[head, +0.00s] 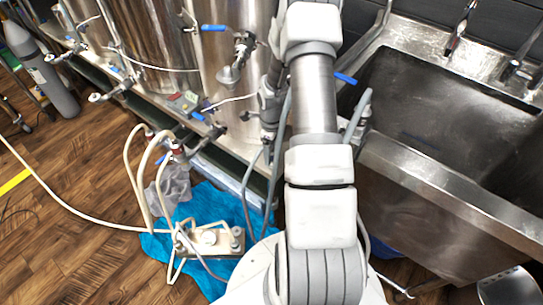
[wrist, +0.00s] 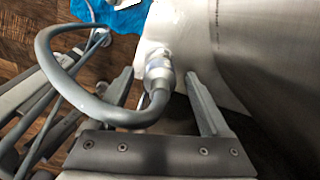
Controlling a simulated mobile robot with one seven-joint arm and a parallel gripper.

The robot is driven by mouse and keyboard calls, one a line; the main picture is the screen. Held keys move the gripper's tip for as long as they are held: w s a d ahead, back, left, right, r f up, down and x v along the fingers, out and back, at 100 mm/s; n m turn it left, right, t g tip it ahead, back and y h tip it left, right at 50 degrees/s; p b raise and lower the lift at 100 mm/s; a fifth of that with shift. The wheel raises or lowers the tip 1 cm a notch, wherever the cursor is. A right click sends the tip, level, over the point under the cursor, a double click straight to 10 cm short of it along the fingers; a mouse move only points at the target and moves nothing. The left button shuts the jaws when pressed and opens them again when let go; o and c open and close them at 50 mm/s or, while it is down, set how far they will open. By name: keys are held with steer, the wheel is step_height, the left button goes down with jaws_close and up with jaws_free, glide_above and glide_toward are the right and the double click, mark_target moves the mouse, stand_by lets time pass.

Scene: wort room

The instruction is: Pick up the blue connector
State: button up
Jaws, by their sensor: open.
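I cannot make out a part that is surely the blue connector in either view. Small blue parts that look like valve handles show in the head view: an upper one (head: 213,28) on the steel tank, a lower one (head: 198,116) by the tank's foot, and one (head: 345,78) just right of my arm. My gripper (wrist: 170,88) is open in the wrist view, and nothing is visibly held in it. A grey looped cable crosses by its left finger and ends in a metal collar (wrist: 158,68) on a white body, likely mine. The head view does not clearly show my gripper.
Steel tanks (head: 150,45) stand at the back left. A deep steel sink (head: 430,95) is at the right. A pump (head: 210,240) with looped hoses sits on a blue cloth (head: 205,205), which also shows in the wrist view (wrist: 115,18). Wood floor (head: 70,160) lies open at left.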

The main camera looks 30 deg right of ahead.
jaws_close()
stand_by(0.4)
step_height(320, 180, up, 5)
steer(key=shift+s+a+f+p, duration=0.1)
steer(key=shift+s+p, duration=0.05)
steer(key=shift+p, duration=0.65)
steer(key=s+a+r+p, duration=0.2)
steer(key=s+a+r, duration=0.3)
steer(key=s, duration=0.4)
steer(key=shift+s+a+r, duration=0.4)
steer(key=shift+r, duration=0.2)
steer(key=shift+r+p, duration=1.8)
steer(key=shift+r, duration=0.45)
